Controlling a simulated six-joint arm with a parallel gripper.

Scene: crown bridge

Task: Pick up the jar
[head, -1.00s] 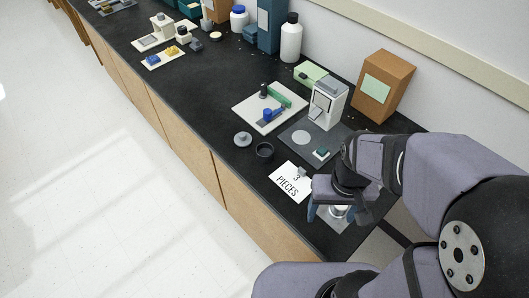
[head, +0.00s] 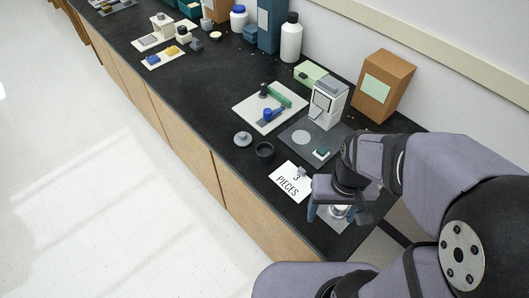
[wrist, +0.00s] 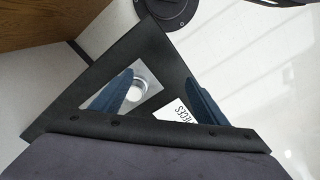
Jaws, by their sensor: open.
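A small round pale jar (head: 338,210) stands on a grey plate (head: 333,224) at the near right end of the black bench. My gripper (head: 331,217) is above it with its two blue fingers open, one on each side in the head view. In the wrist view my gripper (wrist: 160,80) is open and empty. The jar's round top (wrist: 137,92) shows between the fingers there, close beside the left one. The gripper body partly hides the jar in the head view, and I cannot tell whether a finger touches it.
A white card reading "3 PIECES" (head: 288,184) lies left of the gripper. A white device (head: 327,103) and a brown box (head: 384,86) stand behind. The bench's front edge is close.

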